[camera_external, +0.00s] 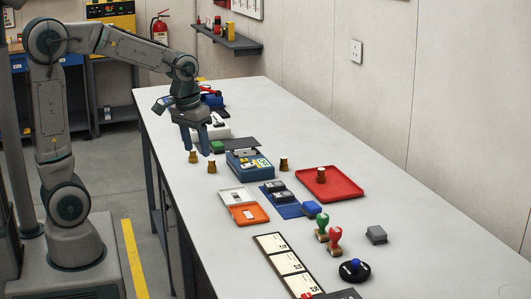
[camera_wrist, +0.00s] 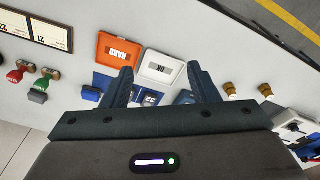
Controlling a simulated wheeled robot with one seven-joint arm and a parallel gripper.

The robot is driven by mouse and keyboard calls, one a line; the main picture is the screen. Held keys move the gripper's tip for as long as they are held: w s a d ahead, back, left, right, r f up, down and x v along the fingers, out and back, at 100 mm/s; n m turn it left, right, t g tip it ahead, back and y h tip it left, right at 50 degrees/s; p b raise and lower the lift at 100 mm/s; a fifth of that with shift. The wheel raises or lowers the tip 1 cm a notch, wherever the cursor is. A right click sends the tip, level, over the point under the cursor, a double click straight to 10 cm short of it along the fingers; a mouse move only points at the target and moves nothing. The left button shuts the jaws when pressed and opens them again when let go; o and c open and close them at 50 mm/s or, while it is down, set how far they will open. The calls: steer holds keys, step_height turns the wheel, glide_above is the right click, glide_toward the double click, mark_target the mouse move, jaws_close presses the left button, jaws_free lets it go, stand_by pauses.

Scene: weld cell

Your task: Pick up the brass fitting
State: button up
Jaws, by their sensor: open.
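Several small brass-coloured fittings stand on the table. Two are at its left edge, close to my gripper (camera_external: 195,150): one fitting (camera_external: 193,157) and a second fitting (camera_external: 211,167) nearer the camera. A third fitting (camera_external: 284,164) stands right of the blue box, and another fitting (camera_external: 321,174) stands on the red tray (camera_external: 330,191). My gripper is open and empty, pointing down above the left-edge pair. In the wrist view, two fittings (camera_wrist: 230,89) (camera_wrist: 266,90) lie right of my open fingers (camera_wrist: 160,72), not between them. Which fitting is meant I cannot tell.
A blue box (camera_external: 240,167), a white and orange hinged case (camera_external: 248,214), a blue mat (camera_external: 285,210) with dark items, stamps (camera_external: 334,240) and a grey block (camera_external: 376,235) crowd the table's middle. Free room lies along the wall side.

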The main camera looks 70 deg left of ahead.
steer(key=w+a+n+g+p, duration=0.1)
steer(key=w+a+n, duration=0.25)
steer(key=a, duration=0.35)
steer(key=w+a+n+p, duration=0.2)
steer(key=w+a, duration=0.2)
steer(key=a, duration=0.2)
steer(key=n+p, duration=0.2)
steer(key=n, duration=0.2)
glide_above(212, 160)
step_height(212, 160, down, 3)
steer(key=shift+g, duration=0.4)
steer(key=f, duration=0.8)
steer(key=shift+a+p, duration=0.25)
steer(key=shift+p, duration=0.15)
steer(key=shift+d+f+p, duration=0.1)
steer(key=shift+f+p, duration=0.75)
steer(key=shift+f, duration=1.9)
steer(key=shift+c, duration=0.3)
steer(key=c, duration=1)
